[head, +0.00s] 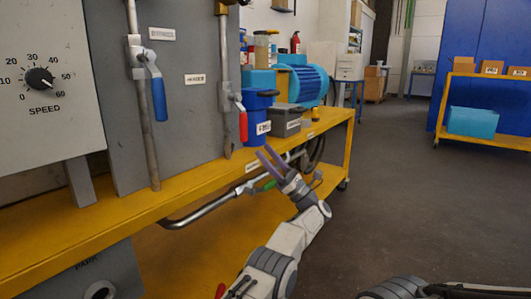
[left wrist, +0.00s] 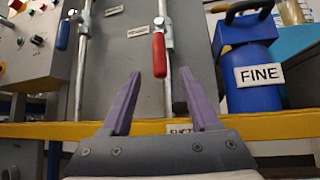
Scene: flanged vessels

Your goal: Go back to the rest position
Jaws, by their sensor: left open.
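My left gripper (head: 267,153) is in front of the yellow bench's front edge, its two purple fingers pointing up and toward the bench. It also shows in the left wrist view (left wrist: 172,72), with the fingers apart and nothing between them. Behind the fingers in that view are a pipe with a red-handled valve (left wrist: 159,55) and a blue vessel labelled FINE (left wrist: 257,95). The same blue vessel (head: 254,122) stands on the bench in the head view, apart from the gripper. Part of my other arm shows at the bottom edge; its gripper does not show.
The yellow bench (head: 190,187) runs along the left, with a blue-handled valve (head: 158,97), a speed dial (head: 39,79), a grey box (head: 284,122) and a blue motor (head: 307,84). A bent pipe (head: 212,207) runs below its edge. The floor (head: 400,190) at right is clear.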

